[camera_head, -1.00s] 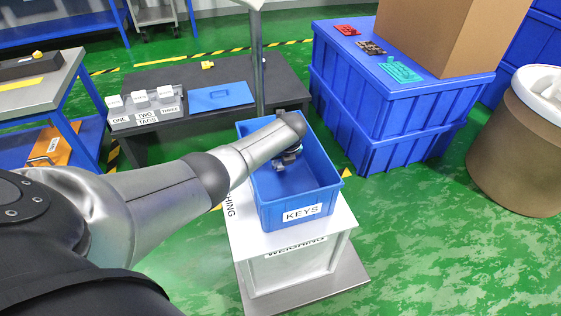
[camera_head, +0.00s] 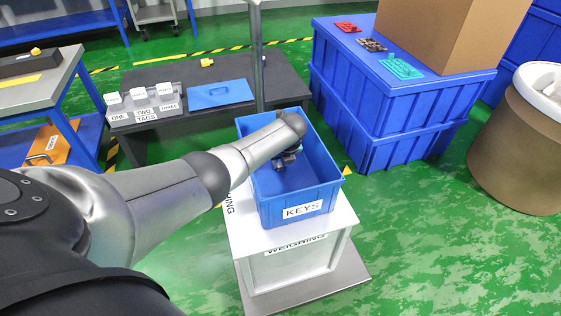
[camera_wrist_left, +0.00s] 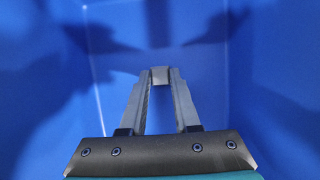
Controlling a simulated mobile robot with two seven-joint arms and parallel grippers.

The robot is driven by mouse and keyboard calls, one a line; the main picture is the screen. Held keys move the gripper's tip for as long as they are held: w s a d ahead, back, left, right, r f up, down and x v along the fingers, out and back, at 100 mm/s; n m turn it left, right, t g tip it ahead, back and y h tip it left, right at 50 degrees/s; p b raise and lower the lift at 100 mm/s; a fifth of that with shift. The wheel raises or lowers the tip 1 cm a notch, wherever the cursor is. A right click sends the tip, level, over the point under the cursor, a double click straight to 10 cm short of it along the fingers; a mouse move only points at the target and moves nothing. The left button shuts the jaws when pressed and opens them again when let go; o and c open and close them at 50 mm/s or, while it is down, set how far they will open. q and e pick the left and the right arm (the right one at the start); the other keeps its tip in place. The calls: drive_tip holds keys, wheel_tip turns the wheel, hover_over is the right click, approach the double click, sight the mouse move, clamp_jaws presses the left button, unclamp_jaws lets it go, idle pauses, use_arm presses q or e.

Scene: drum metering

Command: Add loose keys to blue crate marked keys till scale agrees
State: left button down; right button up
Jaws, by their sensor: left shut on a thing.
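The blue crate marked KEYS (camera_head: 325,198) stands on the white weighing stand (camera_head: 345,214). My left gripper (camera_head: 287,158) reaches down inside the crate, partly hidden by its own arm. In the left wrist view its fingers (camera_wrist_left: 160,82) come together on a small grey piece (camera_wrist_left: 160,74) at the tips. I cannot tell clearly whether this piece is a key. Blue crate walls and floor fill the rest of that view, and no loose keys show there. No scale readout can be read. My right gripper is out of view.
A dark low table (camera_head: 220,74) behind holds a tags tray (camera_head: 146,118), a blue panel (camera_head: 220,95) and a small yellow item (camera_head: 207,62). Stacked blue crates (camera_head: 385,125) at the right carry red, brown and teal pieces and a cardboard box (camera_head: 450,35). A post (camera_head: 257,60) rises behind the KEYS crate.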

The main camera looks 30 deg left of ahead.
use_arm(q)
drive_tip(key=c, duration=0.6)
unclamp_jaws()
drive_tip(key=shift+o, duration=0.2)
drive_tip(key=shift+s+d+r+p, duration=0.1)
drive_tip(key=shift+r+p, duration=0.45)
drive_tip(key=shift+p, duration=0.05)
drive_tip(key=p+v, duration=1.1)
drive_tip(key=v, duration=0.3)
